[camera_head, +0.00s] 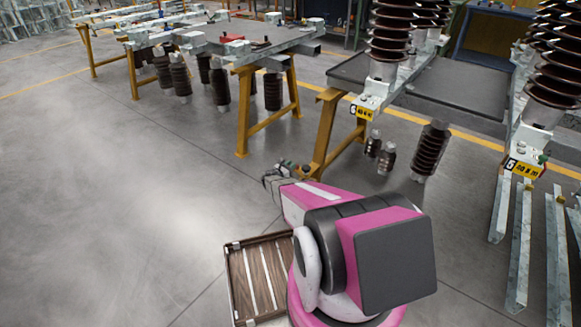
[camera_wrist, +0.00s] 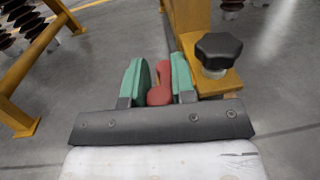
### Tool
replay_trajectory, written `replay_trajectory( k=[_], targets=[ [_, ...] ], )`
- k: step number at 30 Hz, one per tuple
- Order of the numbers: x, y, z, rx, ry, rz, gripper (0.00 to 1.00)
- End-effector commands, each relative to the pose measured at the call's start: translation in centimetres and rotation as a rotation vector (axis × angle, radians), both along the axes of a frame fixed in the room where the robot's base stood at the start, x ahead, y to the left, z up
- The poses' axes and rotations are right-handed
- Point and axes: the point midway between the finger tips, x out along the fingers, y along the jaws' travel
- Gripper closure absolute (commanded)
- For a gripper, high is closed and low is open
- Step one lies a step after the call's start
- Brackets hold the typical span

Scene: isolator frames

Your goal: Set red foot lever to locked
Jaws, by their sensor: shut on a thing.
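The red foot lever (camera_wrist: 159,88) shows in the wrist view, between the two green pads of my gripper (camera_wrist: 159,76). The pads are shut on the lever from both sides. The lever sits beside the foot of a yellow stand (camera_wrist: 205,82), whose upright rises behind it. Its lower part is hidden by the dark gripper body. In the head view my pink arm reaches down toward the foot of the yellow trestle leg (camera_head: 325,130). My gripper and the lever cannot be made out clearly there. No lock marking is visible.
A black knob (camera_wrist: 218,52) stands on the yellow foot, close to the right pad. Dark brown insulators (camera_head: 430,150) stand on the floor under the table. A wooden crate (camera_head: 236,285) lies beside my arm. The floor at left is clear.

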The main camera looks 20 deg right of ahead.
Motion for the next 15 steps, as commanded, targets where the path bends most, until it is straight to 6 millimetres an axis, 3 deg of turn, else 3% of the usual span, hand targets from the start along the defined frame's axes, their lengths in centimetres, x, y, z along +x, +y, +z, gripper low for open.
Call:
replay_trajectory(
  k=[6, 15],
  targets=[
    [-0.66, -0.47, 0.08, -0.001, -0.001, 0.099, 1.0],
    [-0.64, -0.45, 0.0, 0.0, 0.0, 0.109, 1.0]
  ],
)
